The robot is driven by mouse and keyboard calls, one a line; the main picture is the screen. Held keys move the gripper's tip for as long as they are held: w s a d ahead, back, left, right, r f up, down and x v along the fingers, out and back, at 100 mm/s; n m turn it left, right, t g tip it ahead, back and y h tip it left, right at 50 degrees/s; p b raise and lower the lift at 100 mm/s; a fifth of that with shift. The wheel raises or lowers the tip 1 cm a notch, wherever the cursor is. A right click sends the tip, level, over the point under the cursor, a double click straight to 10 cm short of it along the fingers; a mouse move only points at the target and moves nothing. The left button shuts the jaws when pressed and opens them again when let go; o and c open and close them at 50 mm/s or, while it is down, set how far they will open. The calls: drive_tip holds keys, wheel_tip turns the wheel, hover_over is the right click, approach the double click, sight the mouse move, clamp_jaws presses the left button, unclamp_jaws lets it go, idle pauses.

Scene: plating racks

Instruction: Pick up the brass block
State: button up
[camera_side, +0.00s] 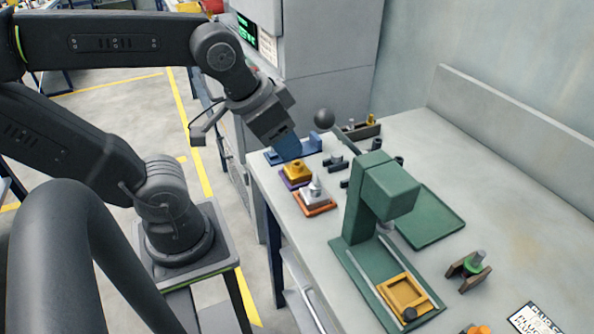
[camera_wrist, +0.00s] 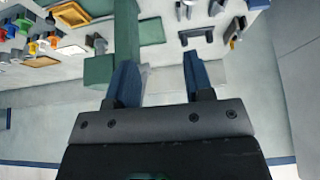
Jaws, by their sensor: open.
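A brass-coloured block (camera_side: 297,169) sits on a purple base on the bench, left of centre in the side view. A second gold-coloured piece (camera_side: 371,120) stands in a dark rack further back, and I cannot tell for sure which one is the brass block. My gripper (camera_side: 291,154) is above the bench, near the blue fixture and close to the purple base. In the wrist view my gripper (camera_wrist: 158,62) has its two blue fingers spread, with nothing held between them. Which small piece in the wrist view is the block is unclear.
A white-topped piece on an orange base (camera_side: 315,201) stands beside the purple base. A green press (camera_side: 361,215) with a brass-coloured tray (camera_side: 386,286) rises in mid-bench, and a flat green tray (camera_side: 447,226) lies behind it. The bench's right part is mostly free.

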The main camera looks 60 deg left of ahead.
drive_tip(key=o, duration=0.8)
drive_tip(key=shift+c, duration=0.2)
drive_tip(key=n+g, duration=0.6)
drive_tip(key=n, duration=1.2)
hover_over(298, 167)
drive_tip(key=a, duration=0.1)
wheel_tip(298, 167, down, 7)
drive_tip(key=f, duration=1.3)
drive_tip(key=shift+w+a+f, duration=0.1)
drive_tip(key=shift+w+f, duration=0.1)
drive_tip(key=shift+f, duration=0.05)
